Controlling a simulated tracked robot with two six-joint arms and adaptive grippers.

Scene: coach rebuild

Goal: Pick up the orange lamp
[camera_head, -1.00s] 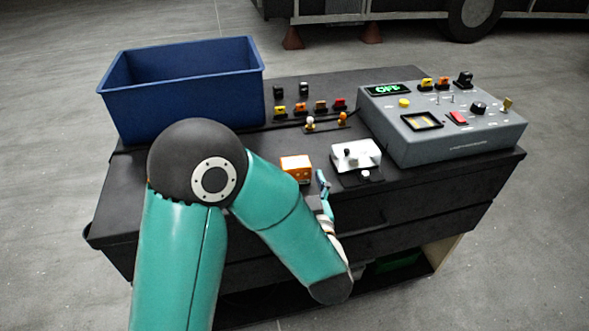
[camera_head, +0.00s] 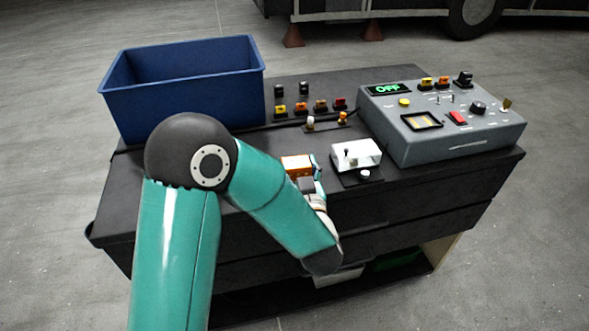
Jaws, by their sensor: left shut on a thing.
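My right gripper does not show.
A blue bin (camera_head: 185,90) stands at the back left of the bench (camera_head: 345,80). A grey control box (camera_head: 440,125) reading OFF is at the right. A white switch unit (camera_head: 356,154) is just right of my gripper. Several small coloured parts stand behind.

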